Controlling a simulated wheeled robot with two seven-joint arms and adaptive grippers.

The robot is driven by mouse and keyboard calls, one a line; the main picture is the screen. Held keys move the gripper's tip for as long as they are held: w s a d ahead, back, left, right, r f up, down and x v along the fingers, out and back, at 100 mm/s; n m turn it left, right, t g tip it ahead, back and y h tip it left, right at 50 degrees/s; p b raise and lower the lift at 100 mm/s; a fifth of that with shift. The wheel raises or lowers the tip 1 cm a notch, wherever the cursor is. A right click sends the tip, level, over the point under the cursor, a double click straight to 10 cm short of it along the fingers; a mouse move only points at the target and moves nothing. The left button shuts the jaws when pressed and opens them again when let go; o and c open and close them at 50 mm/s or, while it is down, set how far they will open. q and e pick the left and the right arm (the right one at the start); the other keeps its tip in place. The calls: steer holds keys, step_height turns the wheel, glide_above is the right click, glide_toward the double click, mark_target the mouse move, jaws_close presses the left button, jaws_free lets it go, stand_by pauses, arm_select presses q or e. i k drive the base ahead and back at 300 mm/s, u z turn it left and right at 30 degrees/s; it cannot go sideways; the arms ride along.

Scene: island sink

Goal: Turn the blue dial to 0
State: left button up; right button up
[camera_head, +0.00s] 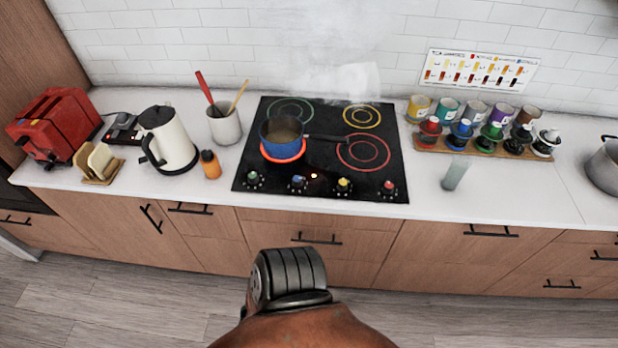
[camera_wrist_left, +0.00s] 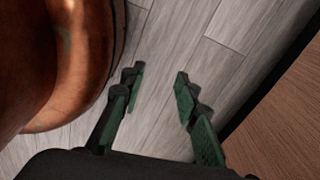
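The blue dial (camera_head: 298,182) is on the front strip of the black cooktop (camera_head: 245,165), second from the left, between a green dial (camera_head: 252,177) and a yellow dial (camera_head: 344,185). A red dial (camera_head: 389,188) is at the right end. A small orange light (camera_head: 314,176) glows just right of the blue dial. The dial's pointer is too small to read. A blue pot (camera_head: 283,147) sits on a glowing orange-red burner ring. My left gripper (camera_wrist_left: 160,73) is open and empty above the grey floor in the left wrist view, away from the dials. My right gripper is not in view.
Steam rises behind the pot, whose handle points right. A white kettle (camera_head: 170,142), an orange bottle (camera_head: 210,164) and a utensil cup (camera_head: 224,126) stand left of the cooktop. A glass (camera_head: 455,174) stands right. The counter edge lies in front.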

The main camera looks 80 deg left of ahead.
mark_target(297, 182)
steer(key=u, duration=2.3)
